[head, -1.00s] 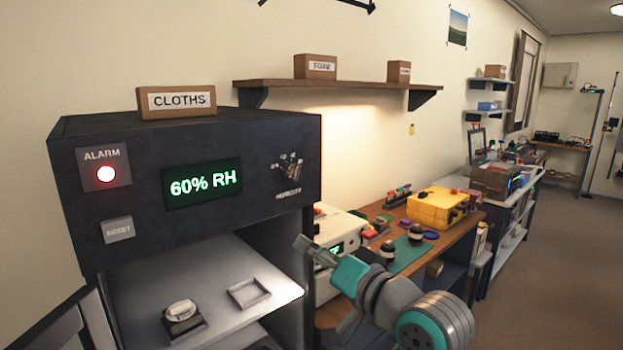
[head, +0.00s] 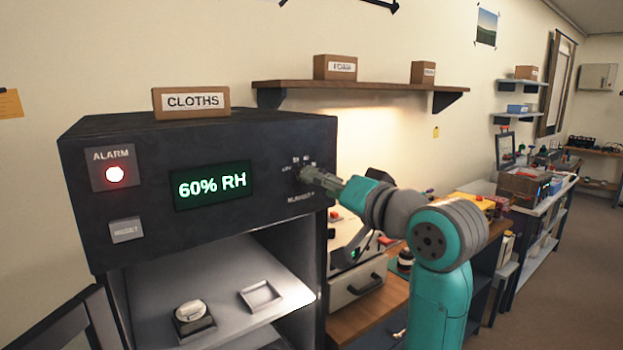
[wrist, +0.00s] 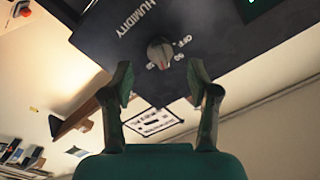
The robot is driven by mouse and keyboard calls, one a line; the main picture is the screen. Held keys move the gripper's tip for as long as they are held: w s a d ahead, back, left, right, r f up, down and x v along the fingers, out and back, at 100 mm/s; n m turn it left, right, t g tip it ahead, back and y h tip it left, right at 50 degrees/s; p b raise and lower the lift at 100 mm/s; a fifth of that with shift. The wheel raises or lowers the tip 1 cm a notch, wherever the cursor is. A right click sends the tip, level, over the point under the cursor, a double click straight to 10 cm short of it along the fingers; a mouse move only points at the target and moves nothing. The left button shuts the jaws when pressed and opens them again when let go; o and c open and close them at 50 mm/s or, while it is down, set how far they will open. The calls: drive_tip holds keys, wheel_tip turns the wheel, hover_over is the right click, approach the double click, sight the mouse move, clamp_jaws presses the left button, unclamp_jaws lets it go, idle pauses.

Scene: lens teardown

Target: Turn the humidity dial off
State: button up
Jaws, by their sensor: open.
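The humidity dial is a small grey knob (wrist: 160,53) on the dark front panel of the cabinet (head: 120,190). In the wrist view, the word HUMIDITY and an OFF mark with numbers are printed around it. My gripper (wrist: 162,92) is open, its two fingers spread to either side with the knob between and beyond their tips. In the head view, my gripper (head: 318,178) is at the dial and hides most of it. The cabinet's display (head: 212,186) reads 60% RH.
A red alarm light (head: 115,174) glows on the panel, above a reset button (head: 126,230). A box marked CLOTHS (head: 192,102) stands on top. The open bay below holds a small tray (head: 260,296). A workbench with a wall shelf (head: 360,86) is to the right.

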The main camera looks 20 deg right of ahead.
drive_tip(key=shift+x, duration=2.2)
clamp_jaws()
drive_tip(key=shift+n, duration=0.3)
drive_tip(key=shift+d+n, duration=0.15)
drive_tip(key=shift+n, duration=8.45)
